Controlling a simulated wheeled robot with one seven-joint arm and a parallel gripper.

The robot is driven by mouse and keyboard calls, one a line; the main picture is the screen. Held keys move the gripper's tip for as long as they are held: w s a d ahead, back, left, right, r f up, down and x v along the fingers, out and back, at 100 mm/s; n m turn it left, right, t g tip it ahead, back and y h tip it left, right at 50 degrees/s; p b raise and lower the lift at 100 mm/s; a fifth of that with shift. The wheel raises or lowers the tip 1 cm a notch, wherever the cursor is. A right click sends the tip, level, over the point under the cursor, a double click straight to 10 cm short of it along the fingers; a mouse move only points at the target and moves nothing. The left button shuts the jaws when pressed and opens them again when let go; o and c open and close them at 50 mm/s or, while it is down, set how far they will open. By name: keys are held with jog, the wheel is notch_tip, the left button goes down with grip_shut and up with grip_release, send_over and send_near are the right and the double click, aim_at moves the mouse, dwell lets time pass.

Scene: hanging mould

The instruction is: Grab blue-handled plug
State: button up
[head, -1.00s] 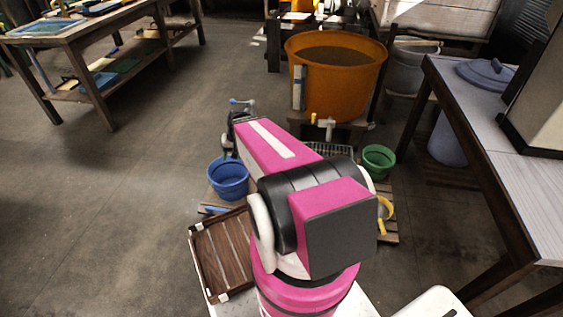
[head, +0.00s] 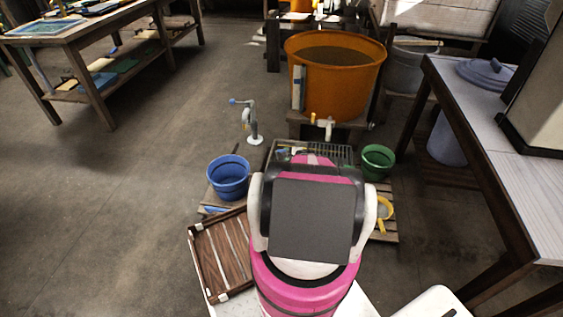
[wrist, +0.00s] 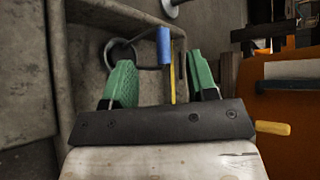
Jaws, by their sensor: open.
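In the wrist view, my gripper (wrist: 160,62) is open, with its two green fingers apart. A blue cylindrical handle (wrist: 164,47) shows between the fingertips, nearer the right one and a little beyond them. It meets a thin grey bar running left to a dark round ring or disc (wrist: 117,50), partly hidden by the left finger. I cannot tell if the fingers touch the handle. A thin yellow strip (wrist: 173,82) runs down beside it. In the head view, my gripper is hidden behind my arm.
A grey trough wall (wrist: 88,45) lies left of my fingers. The orange tub (head: 335,75) stands ahead. A crank stand (head: 251,122) with a blue tip stands left of it. A blue bucket (head: 228,177) and a green bucket (head: 378,161) flank my arm. Floor at left is open.

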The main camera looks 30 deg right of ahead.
aim_at(281, 151)
jog(key=shift+m+h, duration=0.4)
jog(key=shift+m, duration=0.2)
jog(key=w+f, duration=0.2)
jog(key=w, duration=0.1)
jog(key=w+f, duration=0.1)
jog(key=w, duration=0.2)
jog(key=w+f, duration=0.2)
jog(key=w, duration=0.1)
jog(key=shift+w+d+f, duration=0.25)
jog(key=shift+f, duration=0.05)
grip_shut()
